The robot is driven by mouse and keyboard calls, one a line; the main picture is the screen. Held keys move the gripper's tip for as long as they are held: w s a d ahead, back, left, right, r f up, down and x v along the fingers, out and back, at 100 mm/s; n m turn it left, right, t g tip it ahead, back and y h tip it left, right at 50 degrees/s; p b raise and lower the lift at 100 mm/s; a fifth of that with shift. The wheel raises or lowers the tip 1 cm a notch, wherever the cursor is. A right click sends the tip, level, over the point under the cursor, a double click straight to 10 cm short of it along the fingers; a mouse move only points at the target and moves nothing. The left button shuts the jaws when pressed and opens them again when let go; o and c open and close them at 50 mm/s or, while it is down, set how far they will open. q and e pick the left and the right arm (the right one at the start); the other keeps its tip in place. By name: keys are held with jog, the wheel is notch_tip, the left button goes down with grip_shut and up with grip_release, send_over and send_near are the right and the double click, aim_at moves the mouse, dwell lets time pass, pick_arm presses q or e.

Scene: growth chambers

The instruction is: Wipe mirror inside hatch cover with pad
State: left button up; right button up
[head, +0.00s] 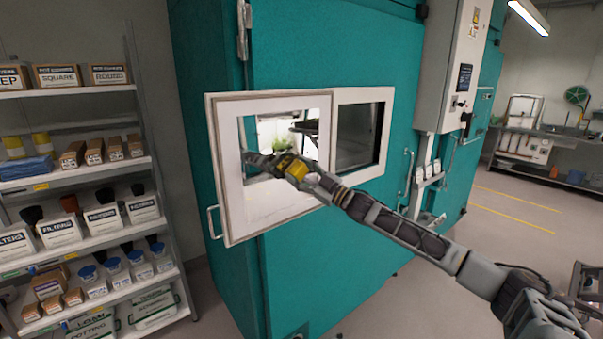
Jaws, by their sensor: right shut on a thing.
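The hatch cover (228,190) is a white-framed panel standing swung open to the left on the teal chamber. The mirror (306,129) is set in its inner face and reflects green plants and a bright interior. My right gripper (258,162) reaches in from the right and is in front of the mirror's lower part, close to its left edge. It is shut on the pad, which is small and mostly hidden by the fingers. I cannot tell whether the pad touches the glass. My left gripper is out of view.
A shelf rack (75,175) with boxes and jars stands at the left. A grey control cabinet (455,65) juts out right of the opening.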

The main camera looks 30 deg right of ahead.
jog(key=shift+a, duration=0.1)
jog(key=shift+s+a, duration=0.2)
jog(key=shift+a, duration=1.5)
jog(key=shift+r, duration=0.1)
jog(key=shift+r+p, duration=0.65)
jog(key=shift+p, duration=0.1)
jog(key=shift+w+d, duration=0.1)
jog(key=shift+d, duration=0.1)
jog(key=shift+w+d+f, duration=0.1)
jog(key=shift+w+d, duration=0.05)
jog(key=shift+d, duration=1.5)
jog(key=shift+d, duration=0.1)
